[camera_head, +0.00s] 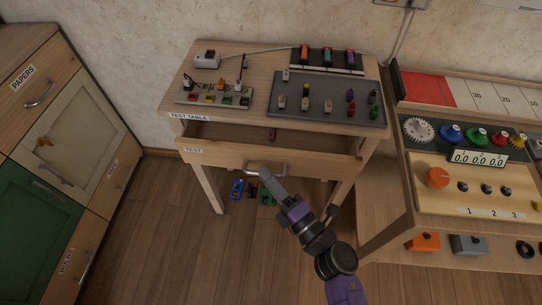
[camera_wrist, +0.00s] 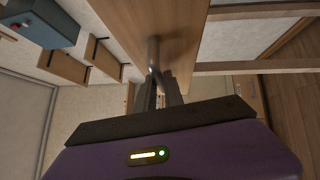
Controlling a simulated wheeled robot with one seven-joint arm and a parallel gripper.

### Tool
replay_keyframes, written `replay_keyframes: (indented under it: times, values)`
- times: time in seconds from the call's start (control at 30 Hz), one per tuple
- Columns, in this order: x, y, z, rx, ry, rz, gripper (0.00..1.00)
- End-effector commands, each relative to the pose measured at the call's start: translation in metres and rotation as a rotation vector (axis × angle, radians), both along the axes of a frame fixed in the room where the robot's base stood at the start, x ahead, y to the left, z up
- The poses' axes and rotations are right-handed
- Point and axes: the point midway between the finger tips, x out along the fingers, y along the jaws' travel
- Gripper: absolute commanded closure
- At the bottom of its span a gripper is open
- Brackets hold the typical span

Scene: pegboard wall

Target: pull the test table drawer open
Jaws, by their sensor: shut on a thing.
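The test table (camera_head: 225,58) stands against the wall in the head view, with its name label on the front edge. Its drawer (camera_head: 222,158), labelled TEST, stands partly open, and a small dark reddish item (camera_head: 271,134) lies inside. The metal bar handle (camera_head: 282,169) is on the middle of the drawer front. My gripper (camera_head: 268,175) is at this handle, shut on it. In the wrist view the handle (camera_wrist: 153,52) runs down between the fingers of my gripper (camera_wrist: 160,85). The fingers hide part of the handle.
A cabinet (camera_head: 60,140) with a PAPERS drawer stands at left. A workbench (camera_head: 480,185) with gears and an orange knob stands close at right. Small coloured cars (camera_head: 237,188) lie on the floor under the table. The floor (camera_head: 170,250) in front is clear at left.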

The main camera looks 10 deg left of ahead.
Motion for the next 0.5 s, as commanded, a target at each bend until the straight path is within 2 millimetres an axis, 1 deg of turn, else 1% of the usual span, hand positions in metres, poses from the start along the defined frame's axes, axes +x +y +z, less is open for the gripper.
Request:
replay_keyframes:
  times: [0.03, 0.2, 0.33, 0.5]
  values:
    - [-0.013, -0.001, -0.001, -0.002, 0.005, -0.001, 1.0]
    - [-0.047, 0.0, -0.002, -0.002, 0.005, -0.002, 1.0]
    - [-0.067, 0.001, -0.002, -0.002, 0.004, -0.002, 1.0]
    - [-0.082, 0.002, -0.002, -0.002, 0.003, -0.002, 1.0]
